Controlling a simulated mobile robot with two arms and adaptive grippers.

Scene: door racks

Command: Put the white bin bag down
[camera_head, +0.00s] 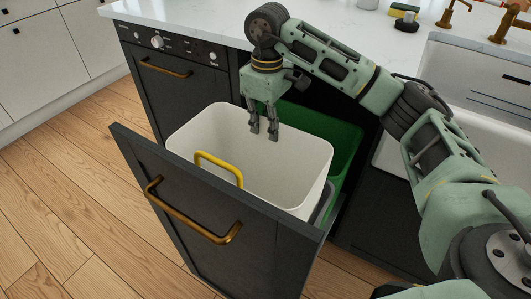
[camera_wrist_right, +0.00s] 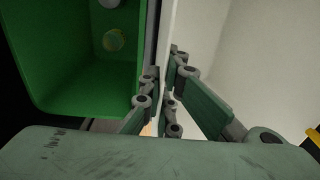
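The white bin (camera_head: 290,165), a tall rounded box with a yellow handle (camera_head: 218,165), stands upright in the pulled-out dark drawer. Its bottom is hidden, so I cannot tell what it rests on. My right gripper (camera_head: 263,132) points down at its far rim. In the right wrist view, fingers (camera_wrist_right: 163,85) lie on both sides of the white wall (camera_wrist_right: 225,50) and close in on it; they look shut on the rim. No separate bag can be made out. My left gripper is out of view.
A green bin (camera_head: 345,140) stands right behind the white one, with small round things (camera_wrist_right: 113,40) inside. The drawer front (camera_head: 200,215) with its brass handle stands before them. A white sink (camera_head: 470,90) and counter (camera_head: 200,18) lie behind. Wooden floor (camera_head: 70,190) is free at left.

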